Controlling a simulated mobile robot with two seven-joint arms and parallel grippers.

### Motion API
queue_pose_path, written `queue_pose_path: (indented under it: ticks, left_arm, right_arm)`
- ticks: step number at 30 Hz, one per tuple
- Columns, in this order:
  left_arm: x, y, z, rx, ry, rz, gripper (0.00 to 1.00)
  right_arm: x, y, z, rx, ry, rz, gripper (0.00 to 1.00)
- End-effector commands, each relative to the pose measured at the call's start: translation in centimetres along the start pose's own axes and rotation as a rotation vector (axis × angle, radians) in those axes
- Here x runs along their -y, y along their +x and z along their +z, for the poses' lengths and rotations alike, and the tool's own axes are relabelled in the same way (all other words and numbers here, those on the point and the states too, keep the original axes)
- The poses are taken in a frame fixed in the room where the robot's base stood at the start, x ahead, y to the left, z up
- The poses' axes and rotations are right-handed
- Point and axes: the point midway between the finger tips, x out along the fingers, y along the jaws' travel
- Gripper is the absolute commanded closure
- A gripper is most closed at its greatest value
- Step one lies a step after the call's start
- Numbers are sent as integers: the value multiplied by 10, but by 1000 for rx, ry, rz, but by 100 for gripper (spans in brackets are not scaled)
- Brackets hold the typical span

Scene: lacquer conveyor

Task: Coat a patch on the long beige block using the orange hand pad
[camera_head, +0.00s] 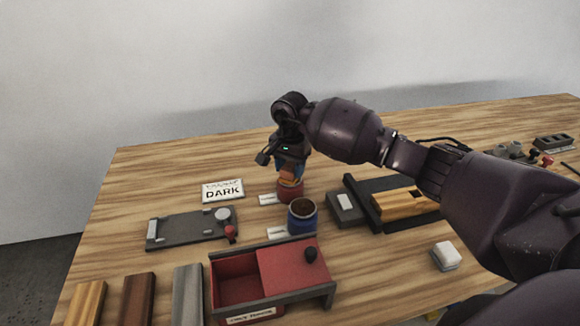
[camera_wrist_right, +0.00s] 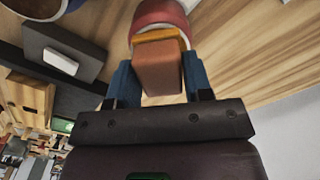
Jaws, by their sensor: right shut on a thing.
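My right gripper (camera_head: 290,164), with blue fingers, points down and is shut on the orange hand pad (camera_head: 289,178). In the right wrist view the pad (camera_wrist_right: 159,68) sits between the two blue fingers. Its far end, with a lighter orange band, is at the mouth of a red can (camera_head: 291,192); I cannot tell whether it is inside or just above. The red can also shows in the right wrist view (camera_wrist_right: 160,14). The long beige block (camera_head: 404,204) lies on a dark conveyor fixture (camera_head: 362,190), partly hidden by my right arm. My left gripper is not in view.
A blue can (camera_head: 302,216) with dark brown content stands just in front of the red can. A "DARK" card (camera_head: 222,191), a grey plate fixture (camera_head: 190,231), a red box (camera_head: 235,280) and a white block (camera_head: 446,256) lie around. The table's back left is clear.

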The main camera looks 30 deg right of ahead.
Motion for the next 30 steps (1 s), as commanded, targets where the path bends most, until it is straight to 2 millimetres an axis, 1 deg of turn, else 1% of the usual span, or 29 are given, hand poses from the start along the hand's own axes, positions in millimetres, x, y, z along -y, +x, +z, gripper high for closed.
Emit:
queue_pose_path:
  ticks: [12,30]
  left_arm:
    - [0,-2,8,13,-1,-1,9]
    - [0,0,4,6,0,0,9]
  right_arm:
    - [-1,3,0,1,0,3,73]
    - [-1,4,1,2,0,4,73]
